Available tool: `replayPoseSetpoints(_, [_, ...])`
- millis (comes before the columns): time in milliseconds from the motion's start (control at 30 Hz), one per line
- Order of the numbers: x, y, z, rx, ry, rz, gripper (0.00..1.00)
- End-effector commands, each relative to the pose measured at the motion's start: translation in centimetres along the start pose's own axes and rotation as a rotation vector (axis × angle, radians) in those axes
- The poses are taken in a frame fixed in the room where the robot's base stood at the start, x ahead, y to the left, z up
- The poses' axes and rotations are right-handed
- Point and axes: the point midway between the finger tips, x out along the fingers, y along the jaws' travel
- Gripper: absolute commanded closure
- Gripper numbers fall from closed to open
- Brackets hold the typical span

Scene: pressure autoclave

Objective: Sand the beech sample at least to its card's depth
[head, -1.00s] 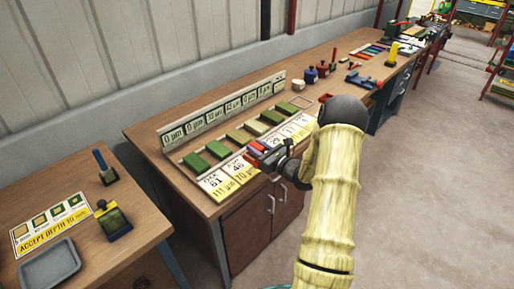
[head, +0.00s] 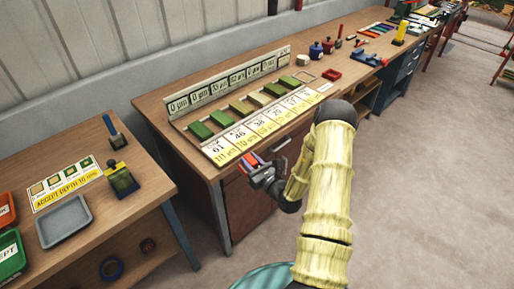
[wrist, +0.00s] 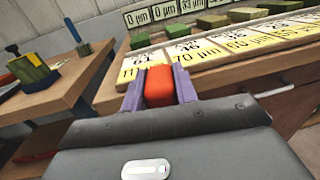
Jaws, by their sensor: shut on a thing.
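My gripper (head: 259,165) is shut on a red block (wrist: 158,86), gripped between two purple fingers in the wrist view. It hangs in front of the long bench's front edge, clear of the samples. A row of green to olive sample blocks (head: 221,118) lies on the bench. White and yellow cards (head: 240,136) lie in front of them, and a row of depth displays (head: 205,97) stands behind. The leftmost displays read 0 µm; middle ones read about 33 and 32 µm. The left card reads 61 and 111 µm, the neighbouring one 46 and 70 µm. I cannot make out which sample is beech.
A side table at left holds an accept-depth card (head: 65,184), a grey tray (head: 64,221) and a yellow-green device (head: 121,180). The floor at right is clear.

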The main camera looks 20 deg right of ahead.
Motion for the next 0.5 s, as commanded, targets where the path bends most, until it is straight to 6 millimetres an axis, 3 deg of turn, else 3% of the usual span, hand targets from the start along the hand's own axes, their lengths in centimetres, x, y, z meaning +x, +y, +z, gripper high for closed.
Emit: replayPoseSetpoints(500, [-4.4, 9.1, -9.9, 0.007, 0.006, -0.166, 0.97])
